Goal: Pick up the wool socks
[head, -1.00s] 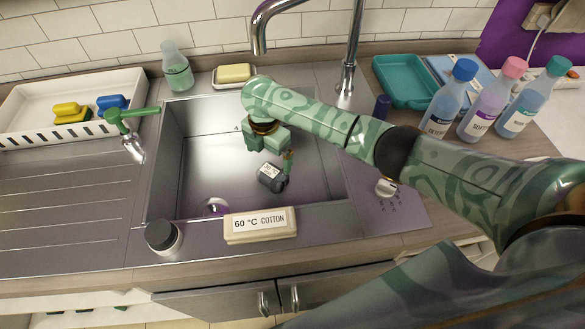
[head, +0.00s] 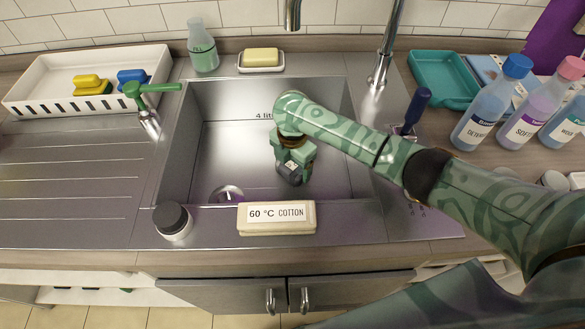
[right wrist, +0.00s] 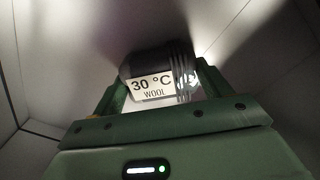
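The wool socks (head: 291,171) are a small dark grey bundle low in the steel sink basin. In the right wrist view the bundle (right wrist: 158,72) carries a white label reading "30 °C WOOL" and pale stripes at its right end. My right gripper (head: 294,160) reaches down over the bundle. Its green fingers (right wrist: 158,88) stand on either side, very close to it. I cannot tell whether they press on it, or whether the bundle rests on the basin floor. My left gripper is not in view.
The basin walls (head: 180,155) surround my right gripper. A cream "60 °C COTTON" bundle (head: 276,228) and a dark-lidded jar (head: 173,221) stand at the front edge. The faucet (head: 385,55) rises behind right. Bottles (head: 488,105) stand at right.

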